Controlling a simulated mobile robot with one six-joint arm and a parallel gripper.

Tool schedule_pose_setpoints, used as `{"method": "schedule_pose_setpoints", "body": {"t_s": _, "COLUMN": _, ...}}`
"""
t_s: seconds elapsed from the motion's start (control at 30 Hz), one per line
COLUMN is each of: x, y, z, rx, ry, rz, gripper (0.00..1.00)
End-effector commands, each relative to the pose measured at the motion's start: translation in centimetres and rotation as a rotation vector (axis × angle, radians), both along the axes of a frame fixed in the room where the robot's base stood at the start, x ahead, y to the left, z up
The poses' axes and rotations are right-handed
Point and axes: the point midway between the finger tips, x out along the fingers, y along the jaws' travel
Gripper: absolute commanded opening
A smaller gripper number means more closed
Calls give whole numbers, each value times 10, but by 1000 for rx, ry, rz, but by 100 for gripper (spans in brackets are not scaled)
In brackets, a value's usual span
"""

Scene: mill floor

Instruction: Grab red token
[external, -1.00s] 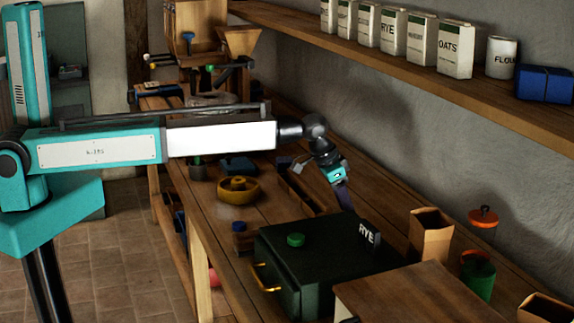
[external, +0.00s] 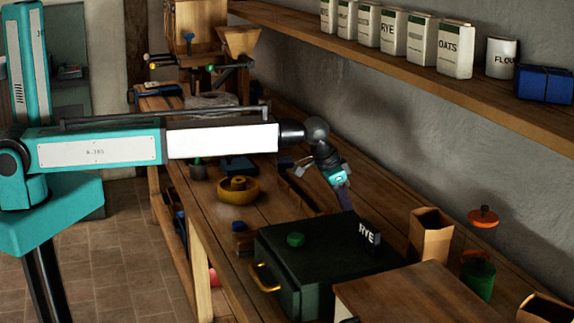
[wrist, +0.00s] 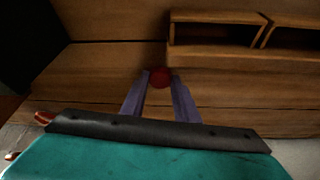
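The red token (wrist: 159,77) shows in the wrist view as a small dark red disc on the wooden bench. My gripper (wrist: 160,78) has its two purple fingers apart, with the token seen between or just beyond their tips. I see no clear contact between fingers and token. In the external view my gripper (external: 348,207) points down at the bench behind the dark green box (external: 320,242). The token is not visible there; the box hides the spot under the fingertips.
A wooden compartment tray (wrist: 215,17) lies just beyond the token. An open paper bag (external: 430,240) and a yellow ring-shaped piece (external: 237,191) stand on the bench.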

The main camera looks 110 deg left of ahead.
Motion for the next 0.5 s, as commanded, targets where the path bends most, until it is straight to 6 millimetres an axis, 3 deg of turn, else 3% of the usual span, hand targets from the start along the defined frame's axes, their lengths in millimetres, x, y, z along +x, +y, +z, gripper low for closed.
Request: {"method": "schedule_pose_setpoints", "body": {"t_s": 0.5, "x": 0, "y": 0, "z": 5, "rx": 1, "ry": -1, "rz": 0, "gripper": 7}}
